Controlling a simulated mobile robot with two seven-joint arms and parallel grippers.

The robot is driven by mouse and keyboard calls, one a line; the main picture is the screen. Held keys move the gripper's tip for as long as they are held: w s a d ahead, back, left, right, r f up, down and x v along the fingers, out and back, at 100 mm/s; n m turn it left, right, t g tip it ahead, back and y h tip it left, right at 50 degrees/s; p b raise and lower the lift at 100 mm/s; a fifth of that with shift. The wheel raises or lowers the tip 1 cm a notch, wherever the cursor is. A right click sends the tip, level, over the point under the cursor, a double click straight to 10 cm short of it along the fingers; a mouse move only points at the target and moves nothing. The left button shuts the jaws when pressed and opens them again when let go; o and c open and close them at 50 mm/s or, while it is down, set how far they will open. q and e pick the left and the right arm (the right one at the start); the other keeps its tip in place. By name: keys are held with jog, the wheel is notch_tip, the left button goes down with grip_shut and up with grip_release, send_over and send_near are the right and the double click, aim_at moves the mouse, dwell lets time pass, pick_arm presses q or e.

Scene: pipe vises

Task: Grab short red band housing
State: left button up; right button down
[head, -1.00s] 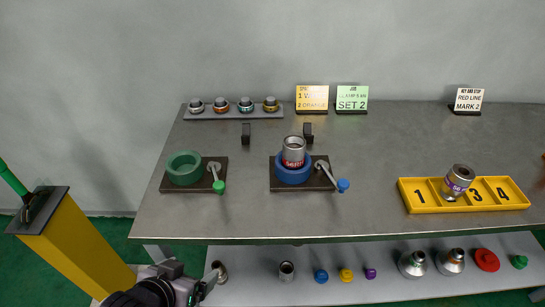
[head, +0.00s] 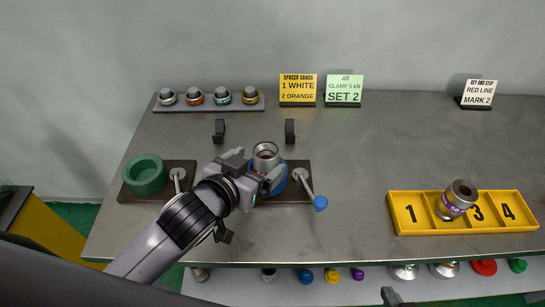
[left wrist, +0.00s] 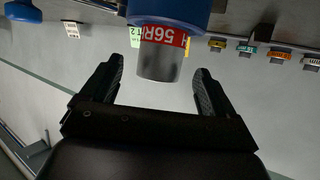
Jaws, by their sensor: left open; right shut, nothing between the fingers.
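The short red band housing (head: 265,153) is a grey metal cylinder standing upright in the blue vise (head: 281,180). In the left wrist view, its red band (left wrist: 163,36) and bare metal end (left wrist: 158,65) show beside the blue vise body (left wrist: 170,10). My left gripper (head: 257,168) is open at the housing, its fingers on either side of the metal end with gaps visible. I cannot tell whether either finger touches it. The arm hides part of the vise and the band in the head view. A dark tip of my right gripper (head: 390,296) shows at the bottom edge, shut and empty.
A green vise (head: 145,175) stands left of my arm. A purple-banded housing (head: 457,200) leans in the yellow numbered tray (head: 420,228) at right. Two black posts (head: 219,131) stand behind the vises. The table's middle right is clear.

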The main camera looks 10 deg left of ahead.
aim_at(270, 153)
pick_arm(q)
jog(key=shift+x, duration=3.3)
jog(key=c, duration=1.4)
pick_arm(e)
jog(key=shift+s+a, duration=0.1)
jog(key=shift+s, duration=0.2)
